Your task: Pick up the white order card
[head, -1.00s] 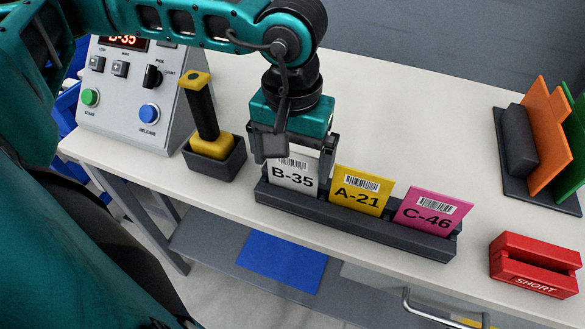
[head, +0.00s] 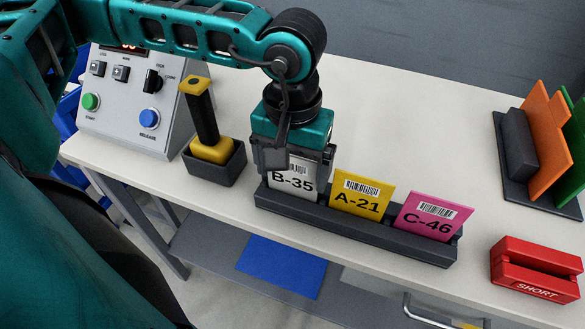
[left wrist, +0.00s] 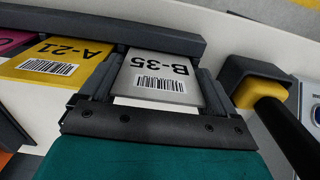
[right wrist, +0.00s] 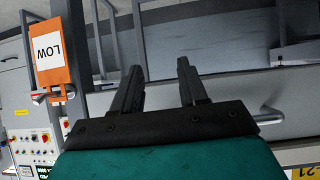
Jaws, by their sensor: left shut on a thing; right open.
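The white order card (head: 296,177), marked B-35 with a barcode, stands in the left end of the dark card rack (head: 380,237). It also shows in the left wrist view (left wrist: 158,75) between the fingers. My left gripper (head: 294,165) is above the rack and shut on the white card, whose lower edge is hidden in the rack. The yellow A-21 card (head: 361,195) and the pink C-46 card (head: 432,216) stand to its right in the same rack. My right gripper (right wrist: 162,75) is open and empty, away from the rack.
A yellow-and-black handled tool (head: 205,120) stands in a dark holder left of the rack. The control box (head: 140,100) is at the far left. A red SHORT holder (head: 537,268) and a rack with orange and green plates (head: 548,140) are at the right. The table behind the rack is clear.

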